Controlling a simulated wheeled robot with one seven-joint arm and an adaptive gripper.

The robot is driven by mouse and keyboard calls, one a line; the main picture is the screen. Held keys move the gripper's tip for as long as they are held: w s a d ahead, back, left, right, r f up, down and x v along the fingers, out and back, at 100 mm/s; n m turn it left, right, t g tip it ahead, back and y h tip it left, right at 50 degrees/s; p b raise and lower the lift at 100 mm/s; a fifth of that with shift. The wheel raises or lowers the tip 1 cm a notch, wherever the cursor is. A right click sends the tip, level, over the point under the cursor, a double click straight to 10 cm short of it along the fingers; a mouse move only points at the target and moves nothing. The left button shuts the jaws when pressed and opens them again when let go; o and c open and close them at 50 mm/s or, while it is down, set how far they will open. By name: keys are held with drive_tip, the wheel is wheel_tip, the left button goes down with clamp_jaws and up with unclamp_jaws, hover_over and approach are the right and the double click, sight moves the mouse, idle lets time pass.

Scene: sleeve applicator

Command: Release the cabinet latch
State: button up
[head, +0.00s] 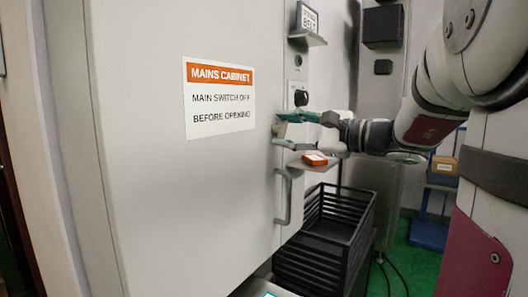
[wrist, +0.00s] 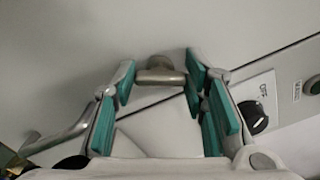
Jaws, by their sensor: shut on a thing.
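The large grey cabinet door (head: 180,190) appears closed in the head view and bears an orange and white "MAINS CABINET" sign. The metal latch (wrist: 160,70) sticks out from the door near the top middle of the wrist view. My gripper (wrist: 160,78) has its teal-padded fingertips on either side of the latch and is shut on it. In the head view my gripper (head: 296,128) is against the door's right edge and hides most of the latch. A grey bar handle (head: 285,196) is below it, also at left in the wrist view (wrist: 72,128).
A black rotary switch (head: 300,98) sits on the panel just above my gripper; it also shows in the wrist view (wrist: 254,117). An orange item (head: 314,159) is below my gripper. A black slatted crate (head: 325,240) stands beneath. A labelled ledge (head: 308,38) juts out above.

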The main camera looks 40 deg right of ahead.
drive_tip(key=n+b, duration=0.1)
drive_tip(key=b, duration=0.1)
drive_tip(key=n+b, duration=0.2)
drive_tip(key=b, duration=0.1)
drive_tip(key=shift+a+f+n, duration=0.1)
drive_tip(key=shift+f+n, duration=0.2)
drive_tip(key=n+b, duration=0.2)
drive_tip(key=b, duration=0.1)
drive_tip(key=shift+r, duration=0.1)
drive_tip(key=shift+b, duration=0.3)
drive_tip(key=o, duration=1.2)
drive_tip(key=shift+c, duration=0.2)
drive_tip(key=shift+r, duration=0.1)
drive_tip(key=v, duration=1.2)
